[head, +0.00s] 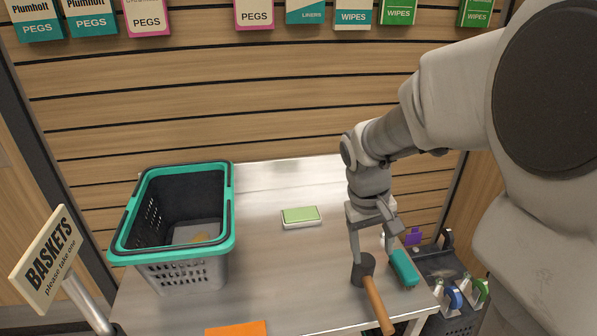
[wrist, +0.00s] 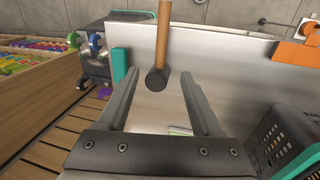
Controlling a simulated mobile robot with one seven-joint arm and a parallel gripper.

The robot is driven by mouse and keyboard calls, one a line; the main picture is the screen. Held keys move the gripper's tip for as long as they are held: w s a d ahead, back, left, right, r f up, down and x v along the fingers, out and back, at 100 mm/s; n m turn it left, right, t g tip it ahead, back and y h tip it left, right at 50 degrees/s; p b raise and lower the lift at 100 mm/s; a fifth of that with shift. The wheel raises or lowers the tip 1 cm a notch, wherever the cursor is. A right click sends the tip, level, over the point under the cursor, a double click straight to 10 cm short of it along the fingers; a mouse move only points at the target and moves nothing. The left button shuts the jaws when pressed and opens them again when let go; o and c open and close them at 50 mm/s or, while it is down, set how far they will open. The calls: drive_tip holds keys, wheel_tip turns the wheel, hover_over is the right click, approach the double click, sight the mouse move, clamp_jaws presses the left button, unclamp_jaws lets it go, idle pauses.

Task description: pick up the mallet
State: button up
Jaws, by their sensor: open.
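The mallet has a dark head (head: 362,268) and a light wooden handle (head: 378,305). It is near the front right edge of the table, its handle pointing to the front. In the wrist view the mallet head (wrist: 157,80) shows between the fingertips, with its handle (wrist: 164,35) running up to the top edge. My gripper (head: 372,250) is open and empty, its fingers pointing down at the mallet. In the wrist view my gripper (wrist: 159,76) has a finger on each side of the head. I cannot tell whether either finger touches it.
A teal object (head: 404,268) lies close to the right of the mallet. A green-topped box (head: 300,216) is mid-table. A grey basket with a teal rim (head: 120,245) stands at the left. An orange item (head: 236,328) is at the front. A dark bin (head: 462,322) stands beyond the right edge.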

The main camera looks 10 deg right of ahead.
sight(373, 292)
drive_tip(key=d+f+b, duration=0.1)
drive_tip(key=f+b, duration=0.1)
drive_tip(key=f, duration=0.3)
drive_tip(key=d+f+b, duration=0.1)
drive_tip(key=f+b, duration=0.1)
drive_tip(key=f, duration=0.4)
drive_tip(key=d+f+b, duration=0.1)
drive_tip(key=f+b, duration=0.1)
drive_tip(key=f, duration=0.4)
drive_tip(key=shift+w+f, duration=0.1)
clamp_jaws()
